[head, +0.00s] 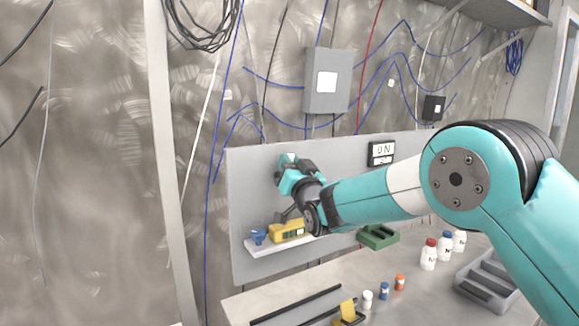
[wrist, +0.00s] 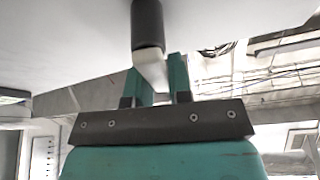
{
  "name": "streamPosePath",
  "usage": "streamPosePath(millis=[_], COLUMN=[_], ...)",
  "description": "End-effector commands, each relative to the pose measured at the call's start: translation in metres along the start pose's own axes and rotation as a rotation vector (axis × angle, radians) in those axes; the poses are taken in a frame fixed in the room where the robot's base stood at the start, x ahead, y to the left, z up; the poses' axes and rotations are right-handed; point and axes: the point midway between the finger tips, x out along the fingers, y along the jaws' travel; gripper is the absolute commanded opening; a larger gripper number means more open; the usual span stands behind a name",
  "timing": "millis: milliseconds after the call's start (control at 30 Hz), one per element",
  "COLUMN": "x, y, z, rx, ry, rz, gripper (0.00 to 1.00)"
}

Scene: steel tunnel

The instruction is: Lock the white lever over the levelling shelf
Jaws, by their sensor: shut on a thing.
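The white levelling shelf (head: 262,250) sticks out from a grey upright panel in the head view. A yellow level-like device (head: 286,232) and a small blue item (head: 258,236) stand on it. A dark cylinder (wrist: 147,25) sits at the lever's far end, near a pale surface. The lever is hidden behind my gripper and arm in the head view, so its angle is unclear.
An ON sign (head: 381,149) is on the panel's upper right. A green tray-like item (head: 378,237) lies right of the shelf. Several small bottles and a grey bin (head: 487,286) stand on the bench. Cables and a grey box (head: 327,80) hang on the wall above.

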Motion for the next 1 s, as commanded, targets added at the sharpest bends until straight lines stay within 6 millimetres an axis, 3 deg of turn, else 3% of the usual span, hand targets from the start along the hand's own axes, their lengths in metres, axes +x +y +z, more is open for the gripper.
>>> streamPosePath(millis=[333,733,767,867,1000], x=[-0.002,-0.001,-0.001,-0.001,-0.001], y=[-0.006,-0.009,-0.009,-0.009,-0.009], z=[0.005,0.001,0.001,0.001,0.001], rx=[-0.199,-0.232,-0.232,-0.231,-0.230], ry=[0.004,0.001,0.001,0.002,0.002], rz=[-0.080,-0.093,-0.093,-0.094,-0.094], gripper=[0.00,0.00,0.21,0.44,0.45])
